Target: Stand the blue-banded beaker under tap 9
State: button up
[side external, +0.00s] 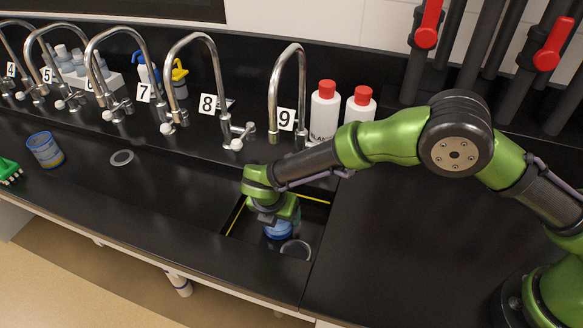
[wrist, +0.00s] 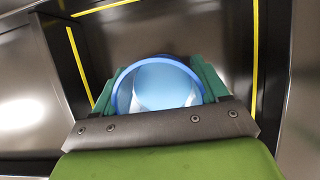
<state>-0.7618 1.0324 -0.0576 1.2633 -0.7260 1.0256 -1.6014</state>
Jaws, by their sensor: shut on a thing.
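The blue-banded beaker (wrist: 160,88) is between the green fingers of my gripper (wrist: 158,92) in the wrist view, seen from above with its round rim facing up. In the side view the beaker (side external: 279,231) shows below my gripper (side external: 272,212), partly hidden by it. My gripper is shut on the beaker, over a recessed sink with yellow edge lines. Tap 9 (side external: 275,95) arches just behind my gripper, its number plate (side external: 286,119) beside it. I cannot tell whether the beaker touches the sink floor.
The sink (side external: 322,215) has a round drain ring (side external: 296,249) in front of the beaker. Two red-capped bottles (side external: 325,112) stand behind my arm. Tap 8 (side external: 215,80) is to the left. Another blue-rimmed container (side external: 45,150) stands at far left. The counter at right is clear.

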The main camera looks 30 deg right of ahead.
jog(key=shift+f, duration=0.5)
jog(key=o, duration=1.2)
jog(key=shift+o, duration=0.2)
jog(key=v, duration=0.7)
jog(key=shift+r, duration=0.1)
jog(key=s+d+r+m+y, duration=0.1)
jog(key=s+d+r+m, duration=0.2)
jog(key=d+r+m, duration=0.45)
jog(key=s+d+r+m+y, duration=0.25)
jog(key=d+r+m, duration=0.25)
jog(key=d+r, duration=0.55)
jog(key=s+d+r+m+t+y, duration=0.1)
jog(key=s+d+r+m+t, duration=0.1)
jog(key=s+d+m, duration=0.3)
jog(key=s+d+r+m+t, duration=0.2)
jog(key=s+d+m, duration=0.3)
jog(key=s+m, duration=0.4)
jog(key=r+m, duration=0.1)
jog(key=m, duration=0.3)
jog(key=shift+d+r+m+y, duration=0.25)
jog(key=shift+m+y, duration=0.1)
